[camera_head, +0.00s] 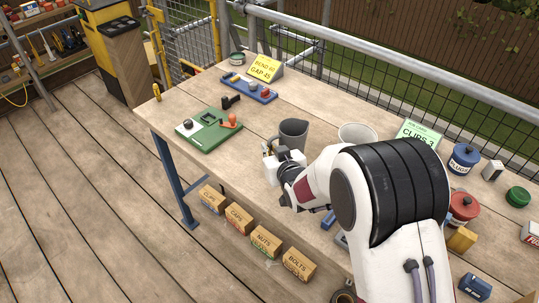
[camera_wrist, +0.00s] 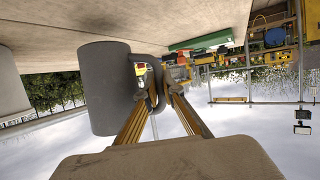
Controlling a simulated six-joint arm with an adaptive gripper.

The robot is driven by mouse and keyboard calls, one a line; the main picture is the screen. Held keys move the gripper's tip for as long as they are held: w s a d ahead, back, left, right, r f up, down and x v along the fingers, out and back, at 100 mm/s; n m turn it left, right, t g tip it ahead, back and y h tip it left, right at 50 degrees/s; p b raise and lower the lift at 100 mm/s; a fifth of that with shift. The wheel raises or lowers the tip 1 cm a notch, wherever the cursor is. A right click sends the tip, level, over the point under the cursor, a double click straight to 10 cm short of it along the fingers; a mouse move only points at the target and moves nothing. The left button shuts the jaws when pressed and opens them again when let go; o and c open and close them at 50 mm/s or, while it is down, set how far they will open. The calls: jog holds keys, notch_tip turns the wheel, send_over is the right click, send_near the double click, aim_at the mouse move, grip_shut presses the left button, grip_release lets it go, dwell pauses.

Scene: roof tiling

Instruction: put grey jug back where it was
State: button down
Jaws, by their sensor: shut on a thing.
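The grey jug (camera_head: 293,134) is upright at the middle of the workbench, just beyond my gripper (camera_head: 272,163) in the head view. In the wrist view, which is upside down, the jug (camera_wrist: 100,88) fills the left of centre, with its handle to the right. My gripper's two yellowish fingers (camera_wrist: 161,92) are closed on the handle. Whether the jug's base touches the bench or hangs slightly above it, I cannot tell.
A pale round container (camera_head: 357,133) stands close right of the jug. A green board (camera_head: 208,130) with small parts lies to the left, and a blue tray (camera_head: 249,88) behind it. A yellow sign (camera_head: 265,67) and a green clips sign (camera_head: 418,134) stand along the back.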

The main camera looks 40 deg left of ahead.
jog(key=shift+f, duration=1.4)
jog(key=shift+f, duration=0.15)
jog(key=c, duration=2.2)
grip_release()
jog(key=shift+s+d+r, duration=0.3)
jog(key=shift+d+r, duration=0.1)
jog(key=shift+d, duration=0.05)
jog(key=shift+v, duration=5.4)
